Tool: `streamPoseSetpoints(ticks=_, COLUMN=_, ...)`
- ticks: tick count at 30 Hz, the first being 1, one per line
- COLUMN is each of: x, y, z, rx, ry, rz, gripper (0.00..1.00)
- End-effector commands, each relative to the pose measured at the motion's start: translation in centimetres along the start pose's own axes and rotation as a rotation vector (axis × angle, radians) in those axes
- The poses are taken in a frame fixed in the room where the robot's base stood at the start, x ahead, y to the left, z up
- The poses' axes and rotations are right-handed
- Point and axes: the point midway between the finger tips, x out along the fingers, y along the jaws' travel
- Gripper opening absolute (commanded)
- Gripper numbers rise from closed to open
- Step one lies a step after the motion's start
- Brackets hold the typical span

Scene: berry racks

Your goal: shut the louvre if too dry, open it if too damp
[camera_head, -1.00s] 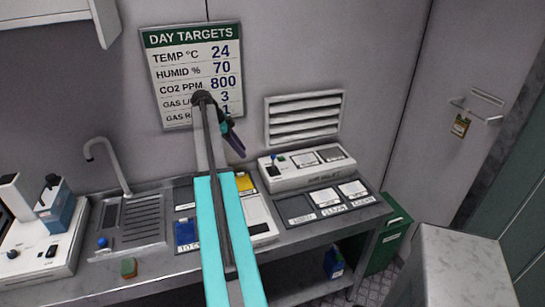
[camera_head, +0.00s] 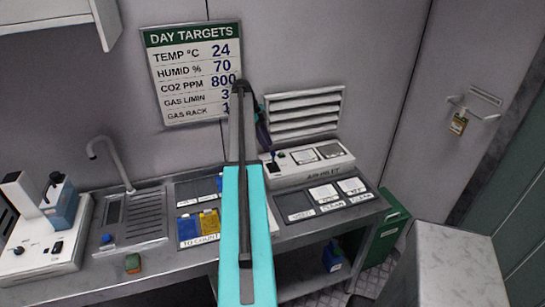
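The white slatted louvre (camera_head: 304,116) is on the back wall; gaps show between its slats, but I cannot tell how far they are open. Below it a pale box (camera_head: 310,167) marked "AIR INLET" stands on the bench, with a small dark lever (camera_head: 274,158) at its left end and two square plates on top. The day targets sign (camera_head: 192,75) reads humidity 70 %. No current humidity reading is legible. My gripper (camera_head: 265,142) is just above and left of the lever, partly hidden behind my arm; its fingers are too small to judge.
The steel bench holds a sink (camera_head: 130,222) with a tap, a white instrument (camera_head: 42,238) at left, and a "TO COUNT" tray with blue and yellow pieces. Labelled trays (camera_head: 322,198) lie before the box. A green bin (camera_head: 386,228) and pale block (camera_head: 455,265) stand right.

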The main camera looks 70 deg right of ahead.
Motion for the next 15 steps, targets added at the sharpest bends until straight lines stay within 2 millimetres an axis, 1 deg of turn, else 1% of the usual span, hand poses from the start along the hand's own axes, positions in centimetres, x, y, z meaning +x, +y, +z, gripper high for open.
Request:
streamPoseSetpoints(ticks=5, x=0.3, y=0.0, z=0.0, rx=-0.001, ry=0.001, rz=0.0, gripper=0.31)
streamPoseSetpoints(ticks=8, x=0.8, y=0.0, z=-0.1, rx=-0.001, ry=0.001, rz=0.001, gripper=0.31)
streamPoseSetpoints(ticks=15, x=3.1, y=0.1, z=-0.1, rx=0.0, ry=0.001, rz=0.001, gripper=0.31)
